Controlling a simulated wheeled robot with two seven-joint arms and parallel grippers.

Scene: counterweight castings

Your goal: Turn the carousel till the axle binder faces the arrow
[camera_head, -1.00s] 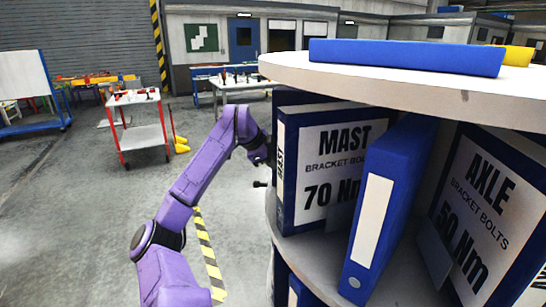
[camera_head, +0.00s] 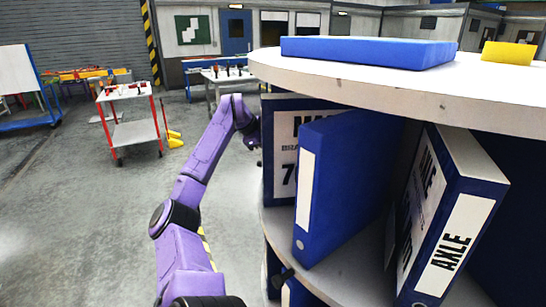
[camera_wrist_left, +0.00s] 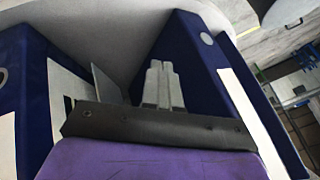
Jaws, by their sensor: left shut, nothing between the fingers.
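The carousel (camera_head: 330,77) is a round white shelf unit with blue binders on its middle tier. The axle binder (camera_head: 453,250) stands at the right, its spine lettered AXLE turned toward me. The mast binder (camera_head: 284,103) is at the left, largely covered by a blue binder with a blank label (camera_head: 345,180). My left arm reaches to the carousel's left edge in the head view; its fingertips are hidden there. In the left wrist view my left gripper (camera_wrist_left: 162,88) is shut and empty, between two blue binders. No arrow is visible. My right gripper is not in view.
A blue binder (camera_head: 365,50) lies flat on the carousel's top, with a yellow object (camera_head: 508,52) to its right. A red-framed cart (camera_head: 130,130) stands at the left on open grey floor. A lower tier also holds binders.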

